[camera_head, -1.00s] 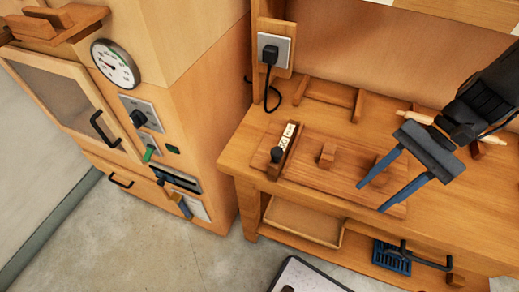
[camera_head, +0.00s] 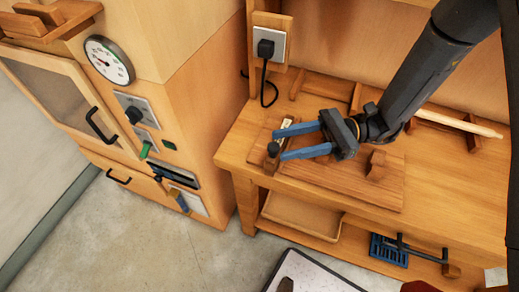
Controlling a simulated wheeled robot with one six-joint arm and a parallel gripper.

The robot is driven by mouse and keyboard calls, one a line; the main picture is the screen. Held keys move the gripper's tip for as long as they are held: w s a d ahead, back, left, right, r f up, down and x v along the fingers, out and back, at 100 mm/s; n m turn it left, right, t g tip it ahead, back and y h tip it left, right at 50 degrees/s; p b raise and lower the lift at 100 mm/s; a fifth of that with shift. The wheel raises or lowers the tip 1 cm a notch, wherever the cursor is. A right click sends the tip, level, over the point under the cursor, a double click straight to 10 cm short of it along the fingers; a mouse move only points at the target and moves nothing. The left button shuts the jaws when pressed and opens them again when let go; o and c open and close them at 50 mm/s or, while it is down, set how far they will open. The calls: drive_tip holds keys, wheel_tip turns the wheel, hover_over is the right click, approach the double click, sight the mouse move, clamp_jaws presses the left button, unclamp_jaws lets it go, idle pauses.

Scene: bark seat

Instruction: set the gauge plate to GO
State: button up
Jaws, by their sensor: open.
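The gauge plate (camera_head: 286,123) is a narrow wooden strip with a small white label, at the left end of a wooden board on the bench. Its lettering cannot be read now. A dark round knob (camera_head: 272,149) stands at its near end. My gripper (camera_head: 278,145) points left with its two blue fingers apart, one beyond the knob and one on the near side. The knob appears between or just beyond the fingertips; contact cannot be told. The gripper hides much of the plate.
The board (camera_head: 340,187) carries a wooden block (camera_head: 376,165) right of my gripper. A plugged socket (camera_head: 269,44) with a hanging cord is behind. A blue brush-like tool (camera_head: 388,250) lies on the lower shelf.

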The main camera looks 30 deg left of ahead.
drive_tip(key=p+x, duration=0.3)
drive_tip(key=x, duration=0.4)
drive_tip(key=shift+s+a, duration=0.25)
drive_tip(key=shift+s, duration=0.05)
clamp_jaws()
